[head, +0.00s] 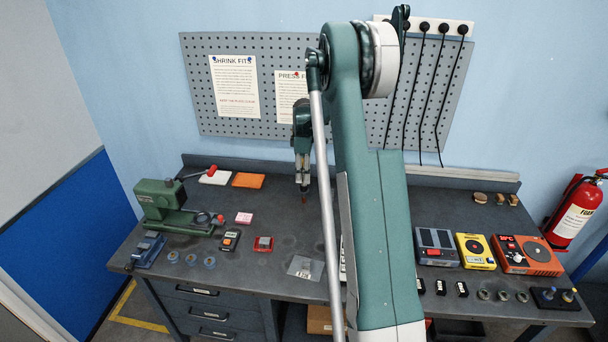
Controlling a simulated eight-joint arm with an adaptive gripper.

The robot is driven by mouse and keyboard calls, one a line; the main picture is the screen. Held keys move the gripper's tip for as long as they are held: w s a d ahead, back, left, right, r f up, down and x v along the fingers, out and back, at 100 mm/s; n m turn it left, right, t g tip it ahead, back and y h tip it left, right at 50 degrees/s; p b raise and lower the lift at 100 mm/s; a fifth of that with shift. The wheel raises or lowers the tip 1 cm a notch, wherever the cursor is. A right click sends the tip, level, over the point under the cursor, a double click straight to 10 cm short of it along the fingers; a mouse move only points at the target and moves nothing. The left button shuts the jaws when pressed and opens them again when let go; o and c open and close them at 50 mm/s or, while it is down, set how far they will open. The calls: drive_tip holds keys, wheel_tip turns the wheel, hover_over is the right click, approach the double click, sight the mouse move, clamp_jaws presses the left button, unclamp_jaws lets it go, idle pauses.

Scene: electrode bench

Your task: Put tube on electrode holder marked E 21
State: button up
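My gripper (303,188) points down above the back middle of the bench. A small reddish-brown spot shows at its fingertips, but I cannot tell whether it is held or behind them. No tube can be made out for certain. Small black blocks with white labels (440,287) stand at the front right; their marks are too small to read. A black stand (562,303) with two upright pins, one yellowish-tipped and one blue-tipped, stands at the right front corner. I cannot tell which thing is the holder marked E 21. My arm hides part of the middle of the bench.
A green press (163,201) and blue vise (149,250) stand left. Small round parts lie at front left (191,259) and front right (502,296). A clear bag (304,268) lies front middle. Grey, yellow (474,250) and orange (527,255) devices stand right.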

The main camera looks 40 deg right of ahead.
drive_tip(key=shift+r, duration=0.15)
wheel_tip(320, 180, up, 12)
drive_tip(key=shift+r, duration=0.1)
idle(0.9)
idle(0.5)
